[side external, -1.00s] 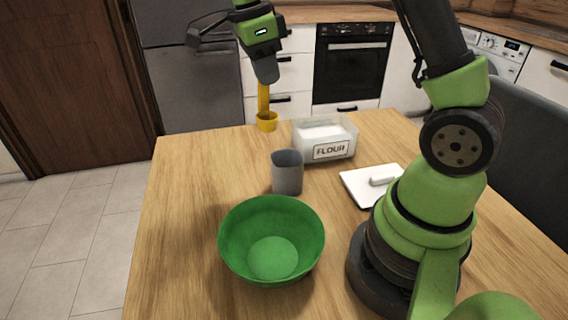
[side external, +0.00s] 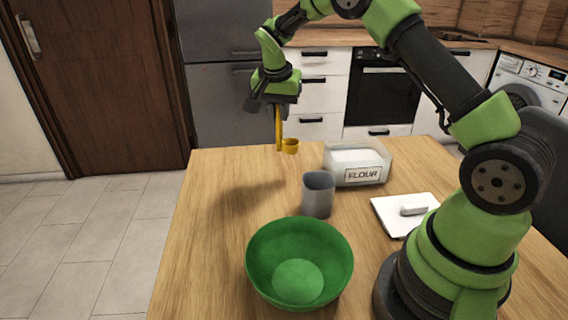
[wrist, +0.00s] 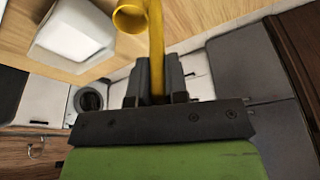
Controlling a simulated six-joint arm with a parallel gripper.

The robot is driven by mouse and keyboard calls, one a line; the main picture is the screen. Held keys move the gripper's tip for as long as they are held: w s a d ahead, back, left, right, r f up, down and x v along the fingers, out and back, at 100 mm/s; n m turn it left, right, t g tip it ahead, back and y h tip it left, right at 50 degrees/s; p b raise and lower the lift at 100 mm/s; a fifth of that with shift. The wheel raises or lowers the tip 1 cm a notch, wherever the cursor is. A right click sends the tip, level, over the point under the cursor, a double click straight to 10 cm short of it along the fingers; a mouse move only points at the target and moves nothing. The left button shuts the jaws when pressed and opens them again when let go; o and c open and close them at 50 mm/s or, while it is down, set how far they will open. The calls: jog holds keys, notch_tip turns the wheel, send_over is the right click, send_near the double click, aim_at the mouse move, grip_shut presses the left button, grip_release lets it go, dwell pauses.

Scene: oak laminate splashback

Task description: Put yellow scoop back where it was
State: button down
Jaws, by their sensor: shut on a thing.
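The yellow scoop (side external: 289,147) hangs upright with its cup down, above the far left part of the table. My gripper (side external: 277,107) is shut on the top of its handle. In the wrist view the scoop's handle (wrist: 157,45) runs between the fingers of my gripper (wrist: 158,75), with part of the cup at the top edge. The flour container (side external: 357,165) stands open to the right of the scoop, with white flour inside. A grey cup (side external: 318,196) stands in front of the container.
A white lid with a handle (side external: 398,216) lies right of the grey cup. The left side of the table is clear.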

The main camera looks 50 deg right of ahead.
aim_at(280, 143)
notch_tip(280, 143, down, 8)
jog(key=shift+f, duration=0.1)
dwell(0.4)
jog(key=c, duration=1.1)
grip_release()
jog(key=shift+f, duration=0.1)
jog(key=s+a+r+n+t+y, duration=0.1)
jog(key=s+a+r, duration=0.2)
jog(key=r, duration=0.7)
jog(key=s+a+r+n, duration=0.1)
jog(key=s+a+r, duration=0.25)
jog(key=r, duration=0.55)
jog(key=s+a+r+n+t+y, duration=0.1)
jog(key=s+a+n, duration=0.1)
jog(key=s, duration=0.4)
jog(key=s+a+r+n+t+y, duration=0.1)
jog(key=s+a+r+n+t, duration=0.1)
jog(key=s, duration=0.5)
jog(key=s+a+r+n+t+y, duration=0.1)
jog(key=s+a+n+t+y, duration=0.1)
jog(key=s+a, duration=0.3)
jog(key=shift+s+a+r+n, duration=0.1)
jog(key=shift+s+n, duration=0.25)
jog(key=shift+s, duration=0.15)
jog(key=shift+s+a+r+n, duration=0.1)
jog(key=shift+s+n, duration=0.25)
jog(key=shift+s, duration=0.1)
